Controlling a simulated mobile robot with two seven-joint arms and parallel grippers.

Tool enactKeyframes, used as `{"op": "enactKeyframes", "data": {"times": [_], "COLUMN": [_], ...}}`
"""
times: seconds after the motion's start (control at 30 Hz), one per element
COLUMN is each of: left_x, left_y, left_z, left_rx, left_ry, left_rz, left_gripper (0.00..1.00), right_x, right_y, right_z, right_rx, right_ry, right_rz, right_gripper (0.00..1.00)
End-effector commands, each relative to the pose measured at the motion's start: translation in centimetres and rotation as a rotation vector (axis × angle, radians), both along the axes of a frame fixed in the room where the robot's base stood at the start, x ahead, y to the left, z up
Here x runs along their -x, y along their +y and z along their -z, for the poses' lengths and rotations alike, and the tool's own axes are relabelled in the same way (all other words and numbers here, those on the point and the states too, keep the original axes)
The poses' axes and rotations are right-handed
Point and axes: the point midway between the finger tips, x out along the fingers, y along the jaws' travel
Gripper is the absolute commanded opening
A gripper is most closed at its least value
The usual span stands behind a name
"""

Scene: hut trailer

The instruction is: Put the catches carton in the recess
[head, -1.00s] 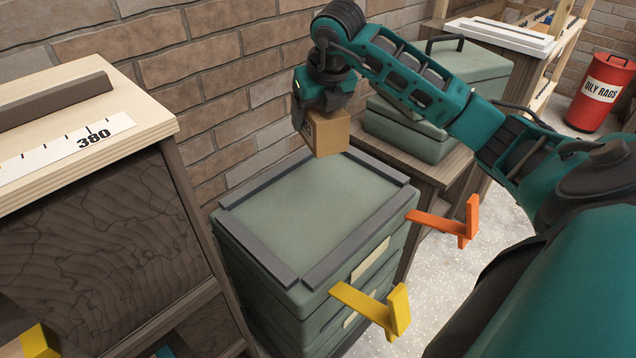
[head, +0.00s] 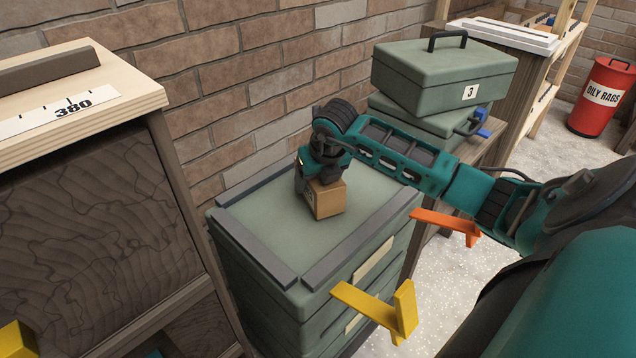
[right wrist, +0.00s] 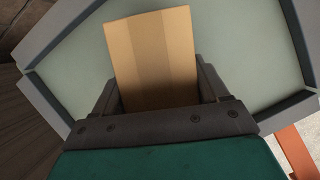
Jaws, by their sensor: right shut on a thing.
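The catches carton, a small brown cardboard box (head: 326,199), is in my right gripper (head: 318,182), low over the green recessed top (head: 350,185) of the drawer cabinet, inside its grey rim strips. I cannot tell whether its bottom touches the surface. In the right wrist view the carton (right wrist: 155,60) sits between the two dark fingers of the right gripper (right wrist: 158,95), with the green recess floor (right wrist: 235,60) around it. A dark mark shows on the carton's left face in the head view. My left gripper is not in view.
Grey strips (head: 255,250) edge the cabinet top. Green cases (head: 445,75) are stacked behind right. A wooden cabinet (head: 90,200) stands left, a brick wall behind, a red oily-rags bin (head: 602,95) far right.

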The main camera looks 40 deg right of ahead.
Motion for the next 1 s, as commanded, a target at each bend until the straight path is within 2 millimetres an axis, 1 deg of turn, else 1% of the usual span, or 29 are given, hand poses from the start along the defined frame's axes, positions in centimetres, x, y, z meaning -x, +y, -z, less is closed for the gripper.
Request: {"op": "enactKeyframes", "data": {"times": [0.03, 0.07, 0.27, 0.4, 0.43, 0.6, 0.7, 0.9, 1.0], "left_x": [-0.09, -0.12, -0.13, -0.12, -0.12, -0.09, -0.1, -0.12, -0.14], "left_y": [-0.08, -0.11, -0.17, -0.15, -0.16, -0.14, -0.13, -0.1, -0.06], "left_z": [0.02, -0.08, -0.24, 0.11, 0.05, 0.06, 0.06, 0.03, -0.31], "left_rx": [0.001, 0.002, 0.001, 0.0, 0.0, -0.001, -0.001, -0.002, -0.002], "left_ry": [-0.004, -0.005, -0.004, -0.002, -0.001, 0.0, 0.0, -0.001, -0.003], "left_rz": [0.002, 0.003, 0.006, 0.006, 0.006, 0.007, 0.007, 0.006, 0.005], "left_gripper": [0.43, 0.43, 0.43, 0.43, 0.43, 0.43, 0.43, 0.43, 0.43], "right_x": [-0.05, -0.05, -0.07, -0.07, 0.0, 0.01, 0.0, -0.01, 0.01], "right_y": [-0.04, -0.06, -0.07, -0.07, -0.05, -0.04, -0.03, -0.03, -0.03], "right_z": [0.54, 0.63, 0.5, 0.9, 0.96, 0.91, 0.91, 0.85, 0.31], "right_rx": [0.001, 0.001, 0.002, 0.002, 0.001, 0.001, 0.001, 0.001, 0.001], "right_ry": [-0.003, -0.004, -0.005, -0.004, -0.001, 0.0, -0.001, -0.001, -0.002], "right_rz": [0.001, 0.001, 0.001, 0.001, 0.0, 0.0, 0.0, 0.0, 0.0], "right_gripper": [0.24, 0.24, 0.24, 0.24, 0.76, 0.92, 0.99, 0.99, 0.99]}}
